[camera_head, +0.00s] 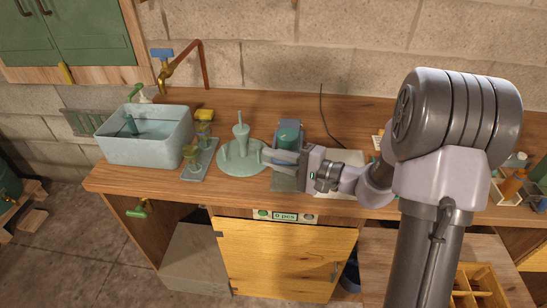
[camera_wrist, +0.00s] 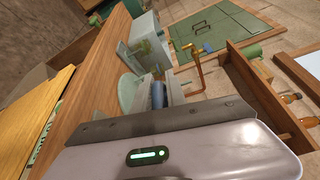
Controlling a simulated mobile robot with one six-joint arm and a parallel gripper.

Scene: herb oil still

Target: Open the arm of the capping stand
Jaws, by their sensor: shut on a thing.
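The capping stand (camera_head: 289,134), a blue-grey and green device, stands on the worktop behind my gripper (camera_head: 268,158). My gripper reaches in from the right with its fingers pointing left, low in front of the stand. In the wrist view a blue rounded part (camera_wrist: 158,95) sits between the fingers of my gripper (camera_wrist: 159,88), which are shut on it. It looks like part of the stand's arm, but the fingers hide its ends. In the head view the fingers cover the gripped spot, so the arm's angle cannot be told.
Further left are a tray with small brass-green items (camera_head: 198,160) and a water basin (camera_head: 146,148) under a copper tap (camera_head: 165,72). A yellow door (camera_head: 286,258) is below the worktop edge.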

